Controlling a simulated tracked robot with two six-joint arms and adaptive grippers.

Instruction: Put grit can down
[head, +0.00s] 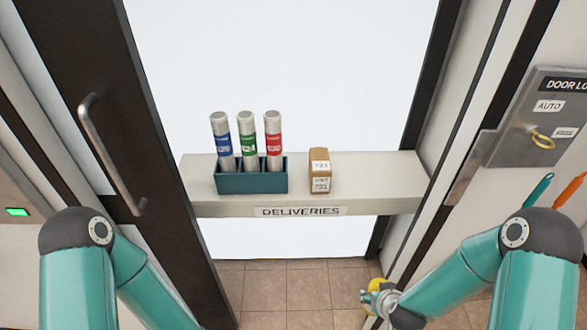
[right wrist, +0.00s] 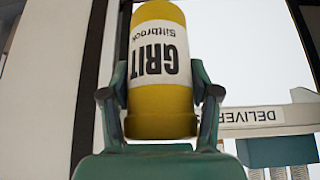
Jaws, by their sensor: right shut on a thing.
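The grit can (right wrist: 160,105) is yellow with a white label reading GRIT and Siltbrook, upside down in the right wrist view. My right gripper (right wrist: 162,85) is shut on it, with one finger on each side. In the head view a small yellow part of the can (head: 377,284) shows at my right gripper (head: 375,298), low in the picture, below and in front of the deliveries shelf (head: 385,174). The rest of the can is hidden there. My left arm comes in at the left, but its gripper is out of the picture.
On the shelf, a teal holder (head: 252,183) carries three tubes with blue, green and red bands. A brown parcel (head: 319,170) marked 721 stands to its right. The shelf's right end is bare. A door lock panel (head: 550,120) with a key is on the right wall.

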